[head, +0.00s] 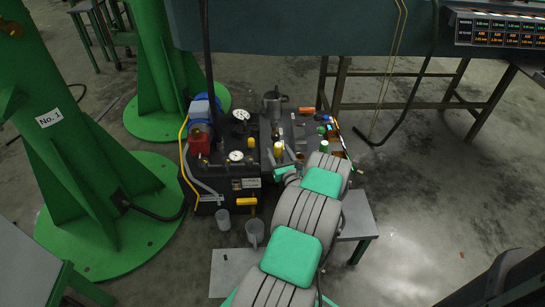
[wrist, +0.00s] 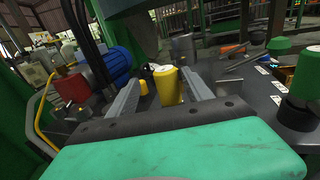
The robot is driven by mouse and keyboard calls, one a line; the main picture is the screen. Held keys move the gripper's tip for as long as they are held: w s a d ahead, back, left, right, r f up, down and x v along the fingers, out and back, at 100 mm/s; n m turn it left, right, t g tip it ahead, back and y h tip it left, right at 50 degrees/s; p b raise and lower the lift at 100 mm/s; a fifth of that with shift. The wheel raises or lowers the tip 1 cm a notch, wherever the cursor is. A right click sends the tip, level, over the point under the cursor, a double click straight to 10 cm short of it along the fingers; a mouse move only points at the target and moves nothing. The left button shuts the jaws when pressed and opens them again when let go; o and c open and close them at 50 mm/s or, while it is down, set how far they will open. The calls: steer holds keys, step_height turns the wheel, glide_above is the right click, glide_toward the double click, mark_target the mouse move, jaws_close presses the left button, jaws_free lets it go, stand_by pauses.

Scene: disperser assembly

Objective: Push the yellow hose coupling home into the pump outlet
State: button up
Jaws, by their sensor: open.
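A yellow cylinder with a pale top (wrist: 168,87), which looks like the yellow hose coupling, stands upright between the fingers of my gripper (wrist: 159,78) in the wrist view. In the head view the yellow cylinder (head: 278,149) shows at my gripper (head: 280,155), over the right part of the pump unit (head: 236,184). My gripper is open, with one grey finger on each side of the cylinder. I cannot tell whether either finger touches it. The pump outlet and the cylinder's lower end are hidden, so how deep it sits cannot be seen.
A smaller yellow cap (head: 250,143), gauges (head: 236,156), a red part (head: 200,141) and a blue motor (head: 204,106) crowd the unit. A yellow hose (head: 184,160) runs down its left side. Green columns (head: 75,150) rise at left.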

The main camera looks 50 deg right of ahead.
mark_target(277, 143)
steer(key=x, duration=0.2)
steer(key=b+x, duration=0.1)
steer(key=x, duration=0.1)
steer(key=d+x, duration=0.1)
steer(key=x, duration=0.1)
steer(key=shift+s+r, duration=0.15)
steer(key=shift+s, duration=0.15)
steer(key=shift+a, duration=0.1)
steer(key=shift+c, duration=0.3)
jaws_close()
steer(key=shift+r, duration=0.1)
